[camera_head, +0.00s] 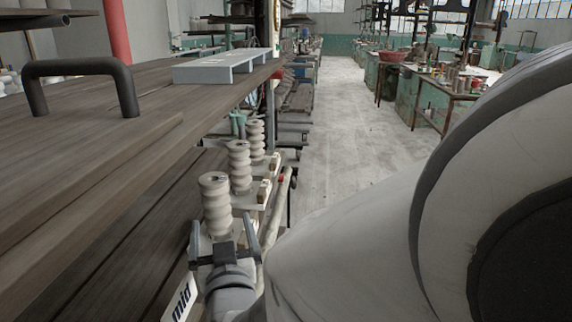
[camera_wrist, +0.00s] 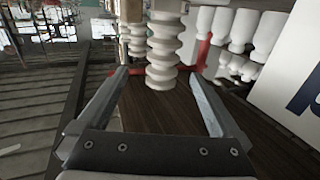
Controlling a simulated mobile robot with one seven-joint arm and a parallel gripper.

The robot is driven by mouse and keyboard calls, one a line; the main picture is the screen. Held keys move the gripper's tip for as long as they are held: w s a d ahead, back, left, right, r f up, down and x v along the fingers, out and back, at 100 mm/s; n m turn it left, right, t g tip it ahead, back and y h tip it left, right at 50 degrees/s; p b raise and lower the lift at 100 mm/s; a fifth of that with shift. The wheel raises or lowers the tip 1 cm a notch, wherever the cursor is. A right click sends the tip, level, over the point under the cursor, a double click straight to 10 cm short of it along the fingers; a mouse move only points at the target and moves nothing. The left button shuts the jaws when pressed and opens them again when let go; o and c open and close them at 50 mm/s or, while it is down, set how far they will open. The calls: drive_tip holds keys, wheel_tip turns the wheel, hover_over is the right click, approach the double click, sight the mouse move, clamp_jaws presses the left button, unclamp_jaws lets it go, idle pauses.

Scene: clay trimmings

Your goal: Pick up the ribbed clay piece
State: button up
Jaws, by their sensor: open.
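Several pale ribbed clay pieces stand in a row in the head view: the nearest one (camera_head: 215,205), a second (camera_head: 239,166) behind it and a third (camera_head: 256,141) farther back. My gripper (camera_head: 222,230) is open at the foot of the nearest piece, with its fingers pointing along the row. In the wrist view a ribbed piece (camera_wrist: 162,48) stands upright, its lower end between or just beyond the fingertips of my gripper (camera_wrist: 158,76). I cannot tell whether the fingers touch it. The jaws hold nothing.
A dark wooden worktop (camera_head: 60,155) with a black handle (camera_head: 82,72) overhangs on the left. Several smooth white pieces (camera_wrist: 238,28) stand at the right in the wrist view. The pale floor (camera_head: 340,140) beyond is open.

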sight(220, 208)
drive_tip(key=b+x, duration=0.1)
drive_tip(key=x, duration=0.6)
drive_tip(key=shift+f, duration=0.1)
drive_tip(key=shift+a+b+x, duration=0.15)
drive_tip(key=shift+b+x, duration=0.15)
drive_tip(key=shift+x, duration=1.15)
drive_tip(key=shift+a+b+x, duration=0.1)
drive_tip(key=shift+b+x, duration=0.2)
drive_tip(key=shift+x, duration=1.2)
drive_tip(key=shift+s+f, duration=0.15)
clamp_jaws()
